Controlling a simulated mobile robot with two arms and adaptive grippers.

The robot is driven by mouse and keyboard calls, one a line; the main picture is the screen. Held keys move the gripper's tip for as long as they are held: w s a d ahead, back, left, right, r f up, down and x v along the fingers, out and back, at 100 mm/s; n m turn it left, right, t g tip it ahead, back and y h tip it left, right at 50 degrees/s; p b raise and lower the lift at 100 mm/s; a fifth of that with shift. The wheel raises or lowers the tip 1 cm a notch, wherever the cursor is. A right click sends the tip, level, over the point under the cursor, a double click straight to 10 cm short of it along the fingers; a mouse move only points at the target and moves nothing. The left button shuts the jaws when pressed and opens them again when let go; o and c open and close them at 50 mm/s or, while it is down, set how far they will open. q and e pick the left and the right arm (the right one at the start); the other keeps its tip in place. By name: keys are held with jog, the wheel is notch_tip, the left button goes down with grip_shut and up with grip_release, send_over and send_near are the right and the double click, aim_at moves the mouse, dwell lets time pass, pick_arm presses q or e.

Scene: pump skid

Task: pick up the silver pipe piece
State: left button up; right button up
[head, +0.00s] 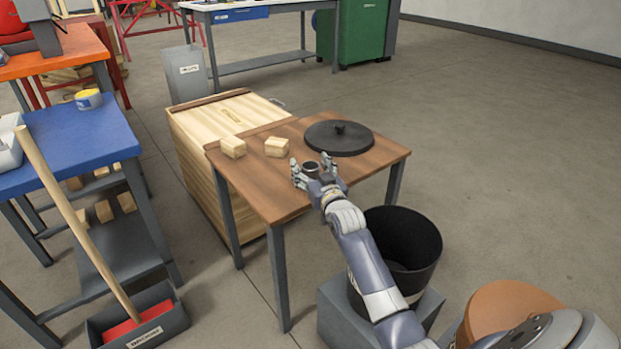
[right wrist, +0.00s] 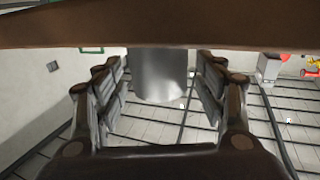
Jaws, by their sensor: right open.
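The silver pipe piece (head: 310,167) stands upright on the wooden table (head: 267,199), near its right front edge. Its dark round opening shows on top in the head view. My right gripper (head: 313,172) is at the pipe piece, with its fingers spread to either side of it. In the right wrist view the smooth silver pipe piece (right wrist: 160,75) shows between the two open fingers, with visible gaps on both sides. My left gripper is in neither view.
A round black lid (head: 339,138) lies behind the pipe piece. A black bucket (head: 405,243) stands below my right forearm. A wooden crate (head: 205,191) adjoins the table.

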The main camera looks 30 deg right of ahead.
jog(key=shift+w, duration=0.1)
jog(key=c, duration=1.2)
jog(key=shift+r, duration=0.1)
